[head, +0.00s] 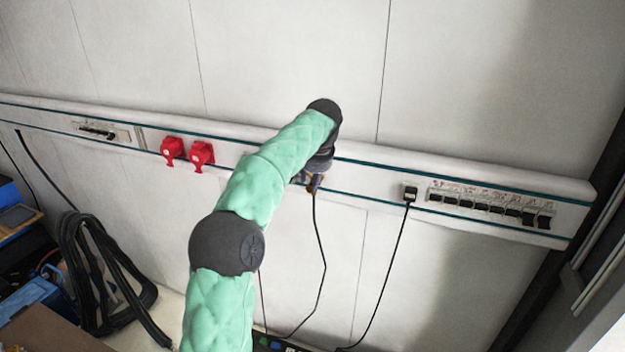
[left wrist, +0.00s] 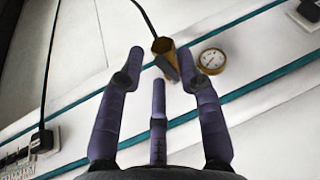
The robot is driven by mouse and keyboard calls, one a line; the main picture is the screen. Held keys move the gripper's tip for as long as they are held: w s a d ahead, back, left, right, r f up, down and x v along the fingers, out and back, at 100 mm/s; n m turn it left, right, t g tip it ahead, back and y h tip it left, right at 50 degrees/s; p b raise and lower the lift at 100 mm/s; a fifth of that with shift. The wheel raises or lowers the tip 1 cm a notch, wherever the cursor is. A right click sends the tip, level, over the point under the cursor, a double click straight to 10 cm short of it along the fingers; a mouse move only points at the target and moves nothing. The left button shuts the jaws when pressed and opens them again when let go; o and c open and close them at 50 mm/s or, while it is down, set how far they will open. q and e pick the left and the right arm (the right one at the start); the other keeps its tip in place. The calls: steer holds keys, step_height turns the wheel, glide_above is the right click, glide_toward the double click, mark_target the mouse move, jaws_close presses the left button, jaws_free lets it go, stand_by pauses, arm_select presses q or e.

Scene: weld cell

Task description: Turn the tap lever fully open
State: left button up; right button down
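A brass tap (left wrist: 161,46) shows at the top middle of the left wrist view, with a dark lever-like piece (left wrist: 168,68) hanging from it. My left gripper (left wrist: 159,62) is open, its purple fingers spread on both sides of the tap. The right-hand fingertip is close to the lever; I cannot tell whether they touch. Nothing is held. In the head view my left gripper (head: 310,178) is at the wall rail, largely hidden behind my wrist, and only a bit of the tap (head: 315,184) shows. My right gripper is not in view.
A round gauge (left wrist: 212,60) sits just right of the tap. Black cables hang below, one near the gripper (head: 321,250). The wall above is clear.

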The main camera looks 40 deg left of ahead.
arm_select(q)
steer(key=shift+a+f, duration=0.1)
steer(key=shift+f, duration=0.1)
jaws_close()
steer(key=shift+s+a+f+m+t+h+p, duration=0.15)
steer(key=shift+a+m+t+p, duration=0.1)
steer(key=shift+m, duration=0.3)
steer(key=shift+s+a+m+t+h+p, duration=0.1)
steer(key=shift+a+m+t+h+p, duration=0.1)
steer(key=shift+m, duration=0.35)
